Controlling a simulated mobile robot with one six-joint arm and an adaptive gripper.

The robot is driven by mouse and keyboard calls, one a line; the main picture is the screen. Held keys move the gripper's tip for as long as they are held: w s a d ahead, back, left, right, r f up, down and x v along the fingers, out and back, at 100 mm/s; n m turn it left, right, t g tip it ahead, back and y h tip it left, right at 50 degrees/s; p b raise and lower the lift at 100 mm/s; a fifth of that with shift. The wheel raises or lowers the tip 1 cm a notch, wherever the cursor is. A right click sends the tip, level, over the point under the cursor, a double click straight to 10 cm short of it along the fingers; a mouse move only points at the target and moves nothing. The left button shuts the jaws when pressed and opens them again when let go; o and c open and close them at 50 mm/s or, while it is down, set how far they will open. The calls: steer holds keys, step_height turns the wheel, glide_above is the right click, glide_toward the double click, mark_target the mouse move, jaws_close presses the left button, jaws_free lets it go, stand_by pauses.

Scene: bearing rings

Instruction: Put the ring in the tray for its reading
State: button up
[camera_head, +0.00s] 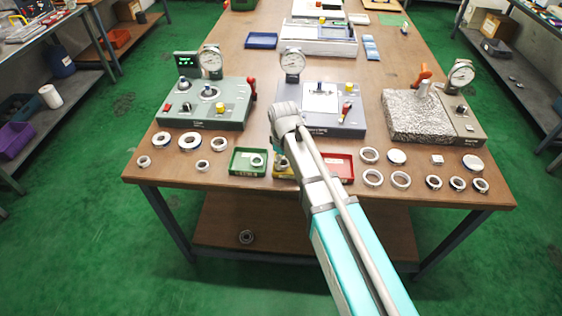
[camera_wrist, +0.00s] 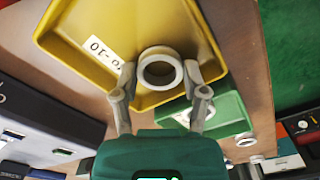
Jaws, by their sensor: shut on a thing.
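My gripper (camera_wrist: 160,74) is shut on a pale grey ring (camera_wrist: 160,52), with one finger on each side of it. In the wrist view the ring shows over the yellow tray (camera_wrist: 110,20), near the tray's edge. I cannot tell whether it touches the tray floor. The yellow tray has a white label, partly covered, ending in "-10". In the head view only a small part of the yellow tray (camera_head: 282,174) shows.
A green tray (camera_head: 235,171) with a ring in it stands left of the yellow tray, and a red tray (camera_head: 347,178) stands right. Loose rings (camera_head: 401,179) lie along the front edge. Gauge stations (camera_head: 207,112) stand behind; a granite block (camera_head: 415,115) is at right.

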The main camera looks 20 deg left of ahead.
steer(key=shift+f, duration=0.1)
steer(key=o, duration=1)
step_height(320, 180, up, 12)
steer(key=p, duration=1.2)
stand_by(0.8)
